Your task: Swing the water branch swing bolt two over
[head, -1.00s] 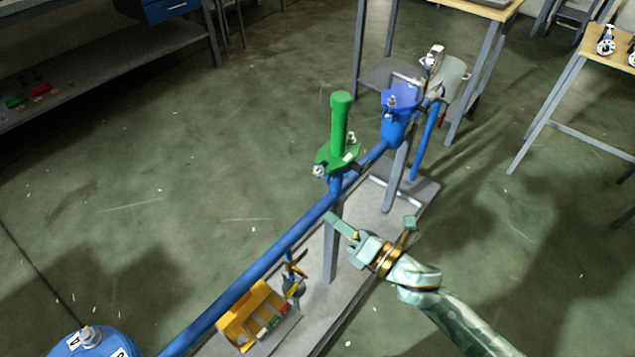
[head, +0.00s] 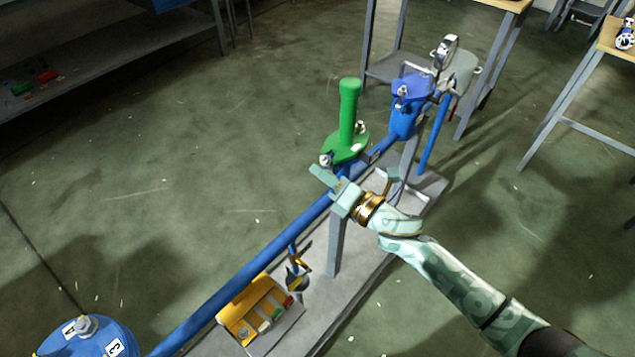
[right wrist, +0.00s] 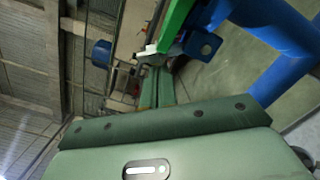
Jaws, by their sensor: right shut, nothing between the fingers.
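The green capped branch (head: 348,115) stands upright on the blue pipe, with a round green flange (head: 345,148) at its base. A silver swing bolt (head: 326,160) sits at the flange's near left edge, and another (head: 360,127) at its far right edge. I cannot tell which is number two. My right gripper (head: 320,174) is shut and empty, its fingertips just below the near left bolt. In the right wrist view the shut fingers (right wrist: 157,88) point at a pale bolt end (right wrist: 147,50) beside a blue lug (right wrist: 203,45); contact is unclear. My left gripper is out of view.
The long blue pipe (head: 255,248) runs diagonally over a grey base (head: 345,290). A blue vessel (head: 405,115) stands behind the branch. A yellow tray (head: 238,318) sits on the near base. A blue drum lid (head: 90,345) is at lower left.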

